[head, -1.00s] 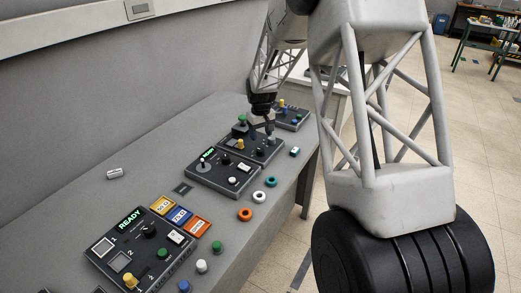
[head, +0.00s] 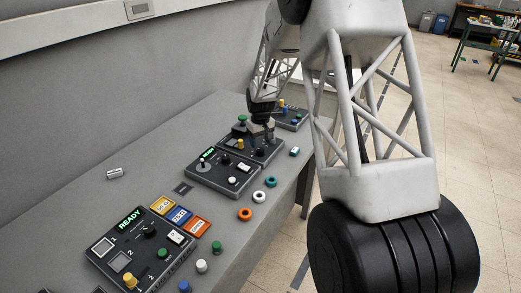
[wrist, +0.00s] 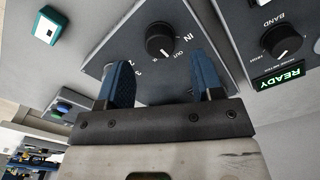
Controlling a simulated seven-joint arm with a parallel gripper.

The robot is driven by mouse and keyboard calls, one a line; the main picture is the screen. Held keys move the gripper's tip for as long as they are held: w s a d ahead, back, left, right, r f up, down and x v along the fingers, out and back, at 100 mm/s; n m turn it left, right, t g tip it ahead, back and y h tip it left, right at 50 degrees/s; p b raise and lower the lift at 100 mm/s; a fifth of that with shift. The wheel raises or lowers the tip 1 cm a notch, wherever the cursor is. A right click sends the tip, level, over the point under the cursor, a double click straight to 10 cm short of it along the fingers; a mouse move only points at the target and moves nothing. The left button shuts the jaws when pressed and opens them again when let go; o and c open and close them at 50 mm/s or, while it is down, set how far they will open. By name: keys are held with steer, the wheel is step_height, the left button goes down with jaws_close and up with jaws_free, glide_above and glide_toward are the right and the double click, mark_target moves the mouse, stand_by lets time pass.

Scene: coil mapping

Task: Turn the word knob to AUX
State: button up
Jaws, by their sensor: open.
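A round black knob (wrist: 160,40) with a white pointer line shows in the wrist view on a dark panel. The words IN and OUT and the digits 2 and 3 are printed around it; I cannot read AUX anywhere. My gripper (wrist: 162,62) is open, its two blue fingers spread to either side below the knob in the picture. Nothing is between the fingers, and I cannot tell how far they are above the panel. In the head view my gripper (head: 264,134) is over the right part of the middle panel (head: 237,150), and it hides the knob there.
A second black knob (wrist: 281,40) labelled BAND sits beside a green READY display (wrist: 279,79) on the neighbouring panel.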

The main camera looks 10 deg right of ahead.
mark_target(260, 149)
steer(key=shift+f, duration=2.3)
steer(key=c, duration=0.9)
steer(key=shift+m, duration=0.5)
steer(key=m, duration=0.3)
steer(key=shift+m, duration=2)
